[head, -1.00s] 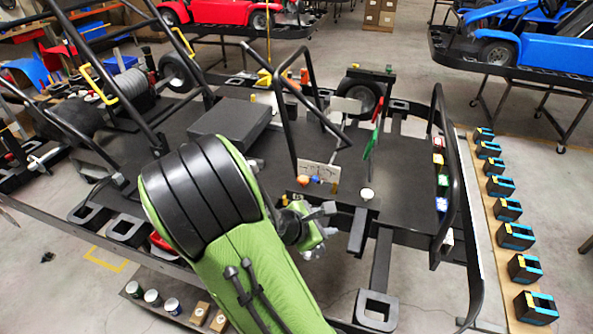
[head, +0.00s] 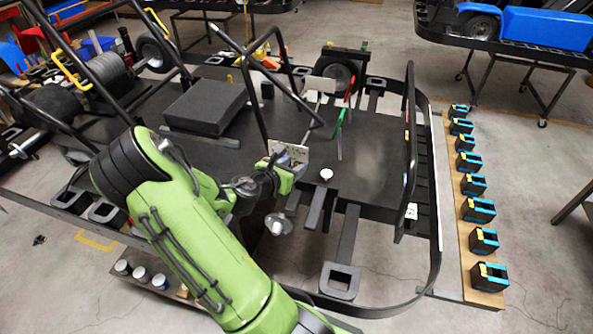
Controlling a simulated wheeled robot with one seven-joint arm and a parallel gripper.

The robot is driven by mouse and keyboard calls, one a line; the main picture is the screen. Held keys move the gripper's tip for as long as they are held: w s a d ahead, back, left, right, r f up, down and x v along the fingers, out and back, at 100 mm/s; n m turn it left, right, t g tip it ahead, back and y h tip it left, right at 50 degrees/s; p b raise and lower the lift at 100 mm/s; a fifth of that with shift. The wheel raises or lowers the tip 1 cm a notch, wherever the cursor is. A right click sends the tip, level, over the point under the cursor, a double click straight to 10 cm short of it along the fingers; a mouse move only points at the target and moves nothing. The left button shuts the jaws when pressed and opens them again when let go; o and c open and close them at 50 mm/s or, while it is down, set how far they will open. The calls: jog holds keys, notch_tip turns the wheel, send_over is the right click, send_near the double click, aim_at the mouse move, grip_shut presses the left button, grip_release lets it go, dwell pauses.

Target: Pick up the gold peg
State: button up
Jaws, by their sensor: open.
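I cannot pick out the gold peg with certainty in the head view. A round white-topped post (head: 326,175) stands to the right of my gripper.
A dark box (head: 205,105) sits on the kart deck. Black tubes rise around it, and a tall rail (head: 408,135) stands at the right. Several black and blue holders line a wooden board (head: 455,240) beyond the kart. Floor shows at lower right.

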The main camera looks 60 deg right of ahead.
aim_at(296, 164)
jog(key=x, duration=0.5)
jog(key=shift+f, duration=0.15)
jog(key=shift+a, duration=0.15)
jog(key=shift+c, duration=1)
jog(key=shift+w, duration=0.1)
grip_shut()
